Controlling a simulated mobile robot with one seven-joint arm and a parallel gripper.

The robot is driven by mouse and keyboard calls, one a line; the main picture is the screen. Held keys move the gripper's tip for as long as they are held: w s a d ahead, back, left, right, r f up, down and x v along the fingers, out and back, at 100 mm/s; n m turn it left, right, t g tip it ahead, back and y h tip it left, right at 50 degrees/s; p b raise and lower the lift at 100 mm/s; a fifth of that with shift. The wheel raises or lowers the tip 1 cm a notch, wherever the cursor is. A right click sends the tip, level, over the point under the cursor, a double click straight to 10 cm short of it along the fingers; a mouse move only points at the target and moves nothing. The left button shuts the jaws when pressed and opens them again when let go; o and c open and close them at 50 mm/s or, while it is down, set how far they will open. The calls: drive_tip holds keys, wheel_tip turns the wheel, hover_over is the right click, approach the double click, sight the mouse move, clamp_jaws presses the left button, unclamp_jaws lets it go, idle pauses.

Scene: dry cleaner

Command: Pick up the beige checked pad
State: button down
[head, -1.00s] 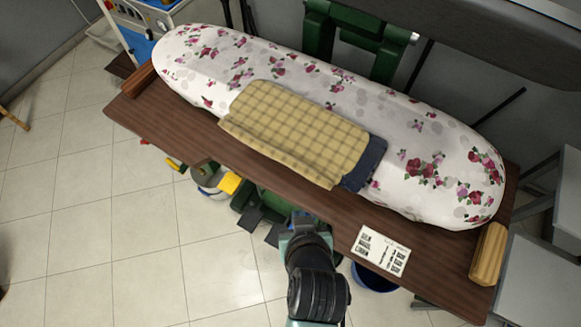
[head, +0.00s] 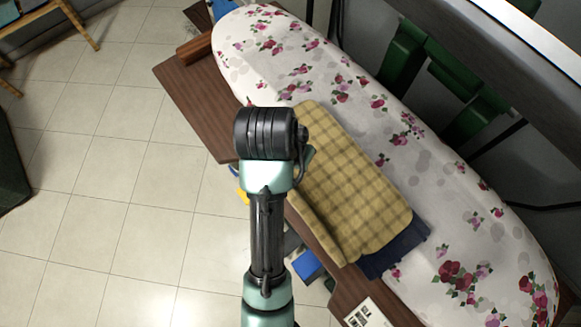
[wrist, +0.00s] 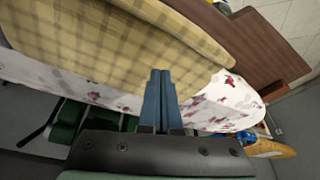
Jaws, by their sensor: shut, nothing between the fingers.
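The beige checked pad (head: 355,190) lies on the flowered ironing board, over a dark blue cloth (head: 398,252) that shows at its near right end. In the wrist view the pad (wrist: 95,45) fills the upper left, close to the fingers. My gripper (wrist: 160,75) shows there as two blue fingers pressed together with nothing between them. The fingertips overlap the pad's edge in that view; I cannot tell whether they touch it. In the head view my own arm hides the fingers and the pad's far left corner.
The padded ironing board (head: 345,70) with its flowered cover sits on a brown wooden top (head: 195,95). A wooden block (head: 195,48) is at its far left end. A printed white card (head: 368,315) lies at the near edge. Open tiled floor (head: 110,190) is on the left.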

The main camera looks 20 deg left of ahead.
drive_tip(key=x, duration=0.4)
drive_tip(key=shift+s+f+p, duration=0.2)
drive_tip(key=shift+f+p, duration=0.1)
drive_tip(key=shift+p, duration=0.25)
drive_tip(key=shift+s+a+p, duration=0.2)
drive_tip(key=shift+s+p, duration=0.1)
drive_tip(key=shift+s, duration=0.5)
drive_tip(key=shift+s+a+p, duration=0.2)
drive_tip(key=shift+s+p, duration=0.1)
drive_tip(key=shift+s, duration=0.5)
drive_tip(key=shift+s+a+p, duration=0.15)
drive_tip(key=shift+s+p, duration=0.25)
drive_tip(key=shift+s, duration=0.25)
drive_tip(key=shift+s+a+p, duration=0.15)
drive_tip(key=shift+s+p, duration=0.2)
drive_tip(key=shift+s, duration=0.3)
drive_tip(key=shift+w, duration=0.15)
